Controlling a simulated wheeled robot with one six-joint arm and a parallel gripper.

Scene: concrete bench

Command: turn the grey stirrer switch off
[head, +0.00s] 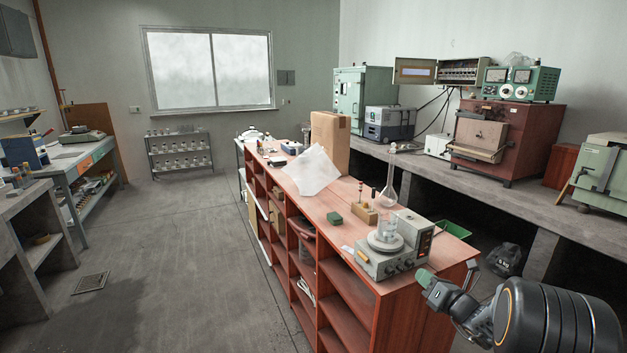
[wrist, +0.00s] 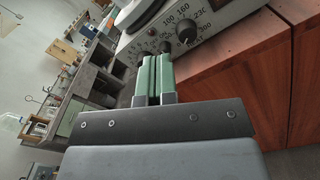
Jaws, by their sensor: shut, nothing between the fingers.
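The grey stirrer (head: 376,265) stands at the near end of the red-brown bench, with a round plate and a glass beaker (head: 388,226) on top. In the wrist view its front panel (wrist: 215,18) shows a large dark knob (wrist: 187,32) with a number scale. Small dark controls (wrist: 165,46) sit beside the knob, close to my fingertips. Which of them is the switch, and its position, I cannot tell. My gripper (head: 424,277) is in front of the stirrer's panel at its right side. Its green fingers (wrist: 157,62) are shut and empty; contact with the panel is unclear.
A cardboard box (head: 330,140) stands farther back. Open floor lies left of the bench.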

